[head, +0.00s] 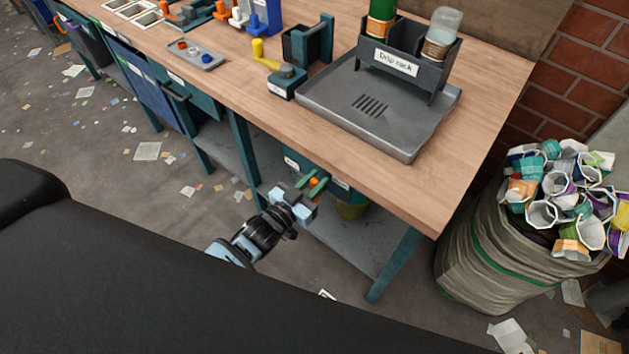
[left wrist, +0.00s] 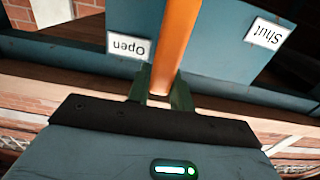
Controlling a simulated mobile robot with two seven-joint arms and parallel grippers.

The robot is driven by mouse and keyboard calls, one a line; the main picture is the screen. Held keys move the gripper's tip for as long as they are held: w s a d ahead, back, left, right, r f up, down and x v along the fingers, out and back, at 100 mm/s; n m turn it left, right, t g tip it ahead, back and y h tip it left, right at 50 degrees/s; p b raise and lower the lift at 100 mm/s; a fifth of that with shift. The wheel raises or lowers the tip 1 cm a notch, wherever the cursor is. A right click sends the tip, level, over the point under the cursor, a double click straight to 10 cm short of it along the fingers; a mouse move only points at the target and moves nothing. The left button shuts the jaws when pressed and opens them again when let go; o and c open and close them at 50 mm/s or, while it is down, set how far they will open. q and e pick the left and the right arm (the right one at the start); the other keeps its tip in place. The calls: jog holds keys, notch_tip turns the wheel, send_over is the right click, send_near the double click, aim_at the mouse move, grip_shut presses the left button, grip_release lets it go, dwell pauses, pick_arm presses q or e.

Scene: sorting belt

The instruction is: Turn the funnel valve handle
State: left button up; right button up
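The orange valve handle (left wrist: 173,45) runs up between two labels on a blue-teal panel (left wrist: 215,45) in the left wrist view. The "Open" label (left wrist: 129,46) is just left of the handle, and the "Shut" label (left wrist: 265,33) is farther right; both read upside down. My left gripper (left wrist: 162,88) has its green fingers on both sides of the handle, closed on it. In the head view, my left gripper (head: 312,186) is below the bench's front edge, with a bit of the orange handle (head: 315,182) between its fingers. The handle's pivot and the funnel are not clearly seen. My right gripper is not in view.
Above is the wooden bench top (head: 420,190), with a metal tray (head: 330,100) and the drip rack (head: 405,70). A bench leg (head: 393,265) stands right of my gripper. A yellow-green container (head: 352,210) is under the bench. A full waste sack (head: 490,250) stands at right.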

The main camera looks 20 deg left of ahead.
pick_arm(q)
grip_shut()
